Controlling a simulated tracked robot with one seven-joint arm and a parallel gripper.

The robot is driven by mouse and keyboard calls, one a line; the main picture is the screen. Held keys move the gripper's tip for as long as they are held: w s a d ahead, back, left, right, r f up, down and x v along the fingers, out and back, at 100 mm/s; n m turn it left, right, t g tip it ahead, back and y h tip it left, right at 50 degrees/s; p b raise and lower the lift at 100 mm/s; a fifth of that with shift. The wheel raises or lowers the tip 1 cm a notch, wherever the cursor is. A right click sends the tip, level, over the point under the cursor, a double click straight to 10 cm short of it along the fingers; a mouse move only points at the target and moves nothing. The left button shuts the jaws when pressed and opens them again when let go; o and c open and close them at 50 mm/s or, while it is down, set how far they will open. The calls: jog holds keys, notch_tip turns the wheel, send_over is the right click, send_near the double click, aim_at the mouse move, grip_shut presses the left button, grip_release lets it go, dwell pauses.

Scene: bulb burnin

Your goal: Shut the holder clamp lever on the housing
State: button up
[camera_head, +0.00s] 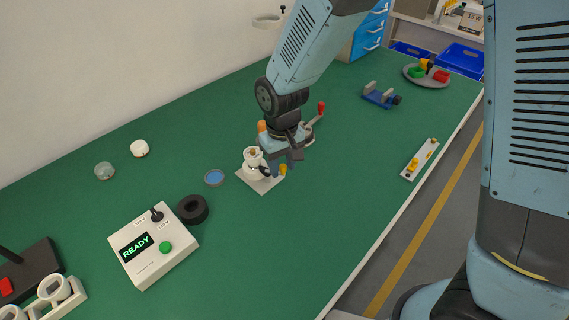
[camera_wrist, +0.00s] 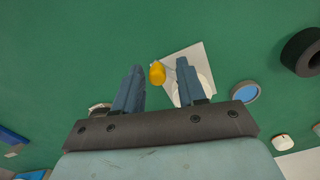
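The white housing (camera_head: 254,166) stands on a pale square plate (camera_head: 262,187) near the middle of the green bench. A yellow knob (camera_head: 283,170), which looks like the end of the clamp lever, shows at its right side. My gripper (camera_head: 284,160) is low over the plate's right side. The right finger covers part of the housing (camera_wrist: 203,88). I cannot tell whether either finger touches the knob. The lever's arm is mostly hidden.
A blue-topped disc (camera_head: 214,178), a black ring (camera_head: 193,209) and a control box (camera_head: 153,246) reading READY lie to the left. A red-handled tool (camera_head: 318,115) is behind my gripper. A blue fixture (camera_head: 380,95) and a pale strip (camera_head: 420,160) are to the right. The front bench is clear.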

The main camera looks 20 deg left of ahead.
jog(key=shift+o, duration=0.4)
jog(key=shift+w+r, duration=0.1)
jog(key=shift+r, duration=0.05)
jog(key=shift+r, duration=0.25)
notch_tip(320, 180, up, 13)
dwell(0.4)
